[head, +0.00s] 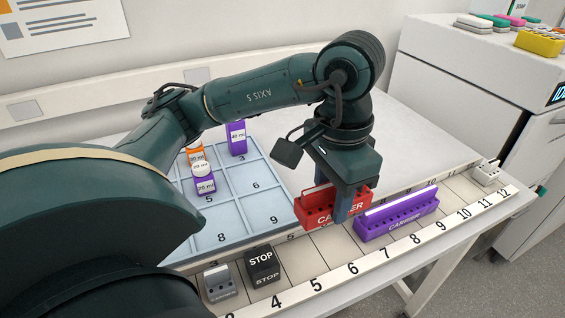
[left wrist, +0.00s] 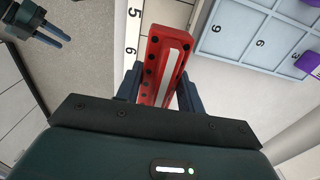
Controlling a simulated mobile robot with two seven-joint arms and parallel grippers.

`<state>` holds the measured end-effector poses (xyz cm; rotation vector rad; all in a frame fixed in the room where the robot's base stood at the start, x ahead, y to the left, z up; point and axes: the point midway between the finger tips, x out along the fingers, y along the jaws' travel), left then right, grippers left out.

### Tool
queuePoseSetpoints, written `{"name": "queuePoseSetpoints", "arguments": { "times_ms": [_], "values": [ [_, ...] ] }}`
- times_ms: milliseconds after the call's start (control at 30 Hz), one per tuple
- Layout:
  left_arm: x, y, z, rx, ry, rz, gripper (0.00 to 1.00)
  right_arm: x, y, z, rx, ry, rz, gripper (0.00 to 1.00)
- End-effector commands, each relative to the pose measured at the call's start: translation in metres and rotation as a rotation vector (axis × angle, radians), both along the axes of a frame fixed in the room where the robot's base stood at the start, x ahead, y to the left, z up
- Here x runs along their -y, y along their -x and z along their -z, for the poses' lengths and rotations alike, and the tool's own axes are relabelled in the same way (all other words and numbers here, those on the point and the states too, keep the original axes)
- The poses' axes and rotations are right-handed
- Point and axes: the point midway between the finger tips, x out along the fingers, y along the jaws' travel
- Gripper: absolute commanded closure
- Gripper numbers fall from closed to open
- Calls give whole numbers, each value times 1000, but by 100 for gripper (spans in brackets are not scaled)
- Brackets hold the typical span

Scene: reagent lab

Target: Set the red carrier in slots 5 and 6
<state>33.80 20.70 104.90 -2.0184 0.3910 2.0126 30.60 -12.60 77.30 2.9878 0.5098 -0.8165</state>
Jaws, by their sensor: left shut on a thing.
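The red carrier (head: 311,212) is a block with holes along it, a white bar on top and white lettering on its front. My left gripper (head: 346,208) is shut on it, one finger on each side of its middle. It hangs over the back part of the slot rail (head: 334,243), behind the numbers 5 and 6, and seems clear of the rail. In the left wrist view the carrier (left wrist: 157,75) sits between the fingers, with the printed 5 and 6 to its left. My right gripper (left wrist: 52,33) shows at that view's upper left, empty, its fingers apart.
A purple carrier (head: 397,214) stands on the rail right of the red one, near 7 and 8. A black STOP block (head: 262,264) and a grey block (head: 220,283) stand at the left. Behind is a blue gridded tray (head: 235,212) with several bottles.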

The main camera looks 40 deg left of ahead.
Motion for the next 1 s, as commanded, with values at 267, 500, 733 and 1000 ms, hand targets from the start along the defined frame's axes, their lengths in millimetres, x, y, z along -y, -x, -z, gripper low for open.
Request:
{"name": "queuePoseSetpoints", "arguments": {
  "times_ms": [267,500,733,1000],
  "values": [
    [2,6,24,-6,-3,16,87,-1,-1,4,4,-10,1,64],
    [2,5,56,-2,-2,14,87,1,-3,5,9,-19,7,64],
    [2,5,80,-4,-3,14,87,1,-4,6,14,-25,10,64],
    [1,4,101,2,-4,13,87,0,-4,6,12,-33,14,64]
  ]
}}
